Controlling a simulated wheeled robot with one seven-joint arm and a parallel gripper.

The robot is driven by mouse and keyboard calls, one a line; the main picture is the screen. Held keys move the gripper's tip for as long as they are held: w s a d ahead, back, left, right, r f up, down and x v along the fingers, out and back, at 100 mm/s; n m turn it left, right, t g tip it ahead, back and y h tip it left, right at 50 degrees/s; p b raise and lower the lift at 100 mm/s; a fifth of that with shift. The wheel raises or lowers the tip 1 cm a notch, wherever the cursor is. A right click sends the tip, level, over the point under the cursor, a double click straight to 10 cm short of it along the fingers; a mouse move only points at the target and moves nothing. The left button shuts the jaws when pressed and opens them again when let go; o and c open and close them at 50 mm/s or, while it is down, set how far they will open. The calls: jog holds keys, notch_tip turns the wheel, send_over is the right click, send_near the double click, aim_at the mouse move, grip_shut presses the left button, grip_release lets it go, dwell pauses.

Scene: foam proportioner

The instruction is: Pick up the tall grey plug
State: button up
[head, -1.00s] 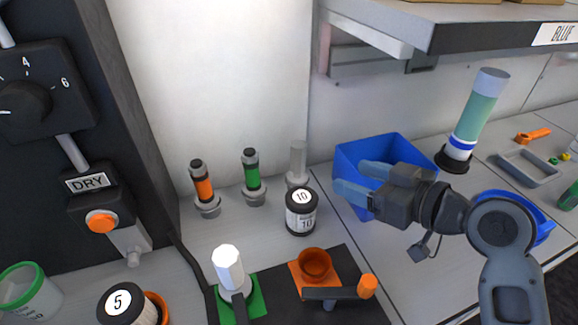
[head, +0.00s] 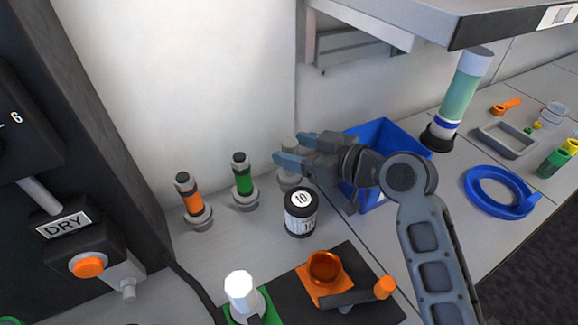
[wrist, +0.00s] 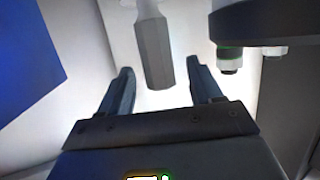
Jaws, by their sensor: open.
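The tall grey plug (head: 289,180) stands on the counter at the right end of a row with the orange plug (head: 191,200) and the green plug (head: 243,176). In the head view my gripper (head: 292,150) largely covers it. In the wrist view the grey plug (wrist: 155,52) shows clearly, with its free end between the fingers and its wider collar at the top edge. My gripper (wrist: 160,78) is open, with a gap on each side of the plug, and holds nothing.
The blue bin (head: 400,138) is just right of my gripper. An orange cup (head: 324,268) and a white-topped piece (head: 241,290) are nearer the front. A shelf (head: 480,25) overhangs at upper right.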

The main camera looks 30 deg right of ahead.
jog(key=shift+x, duration=1.05)
grip_shut()
